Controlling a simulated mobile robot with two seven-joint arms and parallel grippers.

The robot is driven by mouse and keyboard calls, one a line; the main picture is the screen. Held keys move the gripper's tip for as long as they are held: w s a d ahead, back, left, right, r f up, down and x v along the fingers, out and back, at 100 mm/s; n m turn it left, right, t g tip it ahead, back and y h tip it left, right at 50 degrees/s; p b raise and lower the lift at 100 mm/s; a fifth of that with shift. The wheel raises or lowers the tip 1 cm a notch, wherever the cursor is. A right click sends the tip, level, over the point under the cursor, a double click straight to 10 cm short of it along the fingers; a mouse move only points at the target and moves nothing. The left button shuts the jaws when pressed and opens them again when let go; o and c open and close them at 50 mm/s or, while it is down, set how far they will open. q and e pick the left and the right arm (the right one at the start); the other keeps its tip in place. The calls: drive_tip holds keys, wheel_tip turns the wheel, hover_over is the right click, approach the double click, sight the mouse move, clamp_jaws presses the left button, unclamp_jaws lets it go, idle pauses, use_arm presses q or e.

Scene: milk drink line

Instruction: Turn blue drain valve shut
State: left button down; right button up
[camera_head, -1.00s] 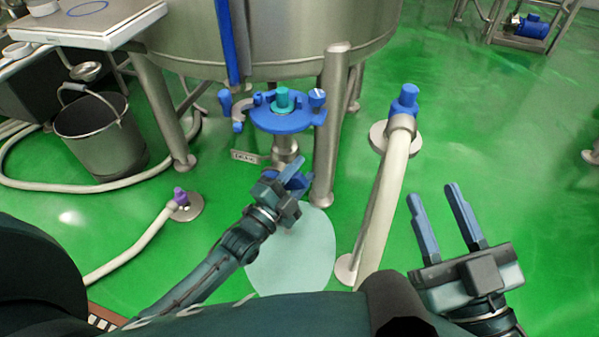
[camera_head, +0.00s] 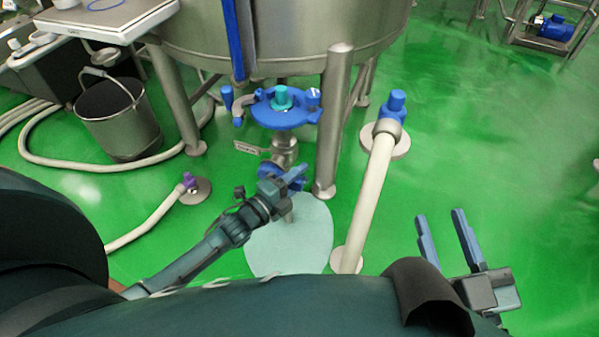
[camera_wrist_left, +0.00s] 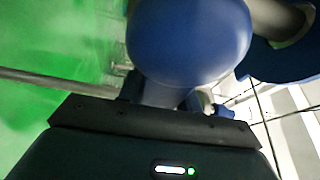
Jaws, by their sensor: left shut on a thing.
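The blue drain valve (camera_head: 268,171) sits low on the steel outlet pipe (camera_head: 284,150) under the tank, below a small hanging tag (camera_head: 250,148). My left gripper (camera_head: 292,180) is at the valve and shut on its blue handle, hiding part of it. In the left wrist view a large rounded blue part (camera_wrist_left: 188,42) fills the space right in front of the gripper; the fingertips are hidden there. The handle's exact angle is hard to tell. My right gripper (camera_head: 448,233) is open and empty over the green floor at the lower right.
A blue disc-shaped fitting with a teal knob (camera_head: 283,98) is above the valve. A tank leg (camera_head: 335,125) and a pale hose (camera_head: 366,195) stand to the right. A pale patch (camera_head: 290,245) lies on the floor below. A bucket (camera_head: 120,115) stands left.

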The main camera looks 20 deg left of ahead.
use_arm(q)
drive_tip(key=shift+w+m, duration=0.1)
drive_tip(key=shift+m, duration=0.2)
use_arm(e)
drive_tip(key=shift+f, duration=0.4)
use_arm(q)
drive_tip(key=c, duration=1.3)
unclamp_jaws()
drive_tip(key=shift+f, duration=0.1)
drive_tip(key=o, duration=0.3)
drive_tip(key=shift+o, duration=0.2)
use_arm(e)
drive_tip(key=shift+d+r, duration=0.1)
drive_tip(key=shift+r, duration=0.3)
drive_tip(key=shift+w, duration=0.1)
use_arm(q)
drive_tip(key=shift+s+a, duration=0.1)
drive_tip(key=shift+s, duration=0.2)
drive_tip(key=p+v, duration=0.3)
drive_tip(key=v, duration=0.9)
drive_tip(key=shift+s+a, duration=0.2)
drive_tip(key=shift+s, duration=0.1)
use_arm(e)
drive_tip(key=shift+s+d+f+n+h, duration=0.2)
drive_tip(key=shift+s+f+n+h, duration=0.1)
drive_tip(key=shift+n, duration=0.1)
drive_tip(key=shift+r, duration=0.1)
